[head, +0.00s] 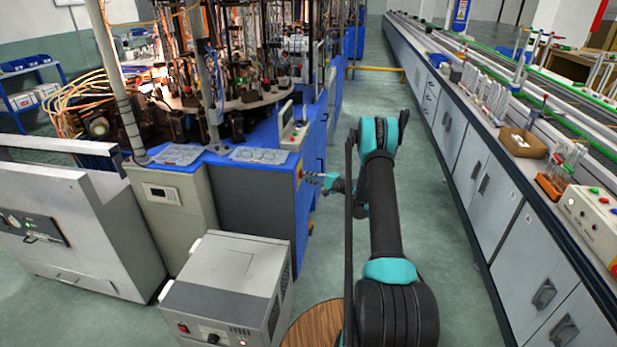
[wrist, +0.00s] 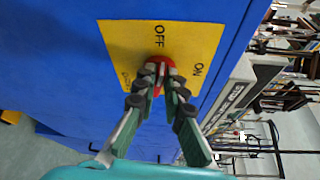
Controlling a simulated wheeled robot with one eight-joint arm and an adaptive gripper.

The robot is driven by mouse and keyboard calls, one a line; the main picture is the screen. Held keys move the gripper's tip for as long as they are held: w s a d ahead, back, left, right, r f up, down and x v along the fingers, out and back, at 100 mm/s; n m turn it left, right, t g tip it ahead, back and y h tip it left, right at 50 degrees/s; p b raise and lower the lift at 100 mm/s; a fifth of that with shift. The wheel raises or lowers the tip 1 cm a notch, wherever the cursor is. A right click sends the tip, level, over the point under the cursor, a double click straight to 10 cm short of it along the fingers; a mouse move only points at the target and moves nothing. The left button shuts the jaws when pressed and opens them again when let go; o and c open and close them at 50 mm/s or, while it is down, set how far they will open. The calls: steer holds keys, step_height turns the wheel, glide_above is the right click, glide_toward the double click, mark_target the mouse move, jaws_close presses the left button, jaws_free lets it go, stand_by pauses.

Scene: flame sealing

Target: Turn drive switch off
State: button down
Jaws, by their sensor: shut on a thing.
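The drive switch is a red knob (wrist: 159,60) on a yellow plate (wrist: 120,42) fixed to the blue machine side. The plate reads OFF above the knob in the wrist view and ON to its right; a label at lower left is hard to read. My gripper (wrist: 160,75) is shut on the red knob, its two fingertips on either side of it. The fingers cover much of the knob, so I cannot tell where it points. In the head view my gripper (head: 316,178) reaches left to the yellow plate (head: 300,172) on the blue cabinet's edge.
A grey box with knobs (head: 228,285) stands at the front left. A long grey workbench (head: 480,165) runs along the right, with a control box (head: 590,220) on it. The green aisle floor (head: 450,260) between them is clear apart from my arm.

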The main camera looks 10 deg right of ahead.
steer(key=shift+a+f+n+t+y, duration=0.1)
steer(key=shift+a+n+t+y, duration=0.1)
steer(key=shift+n, duration=0.3)
steer(key=shift+a+f+n+t+y, duration=0.1)
steer(key=shift+n+y, duration=0.1)
steer(key=shift+n, duration=0.3)
steer(key=shift+w, duration=0.1)
steer(key=c, duration=1.6)
jaws_free()
steer(key=shift+d, duration=0.2)
steer(key=v, duration=1.2)
steer(key=shift+a, duration=0.1)
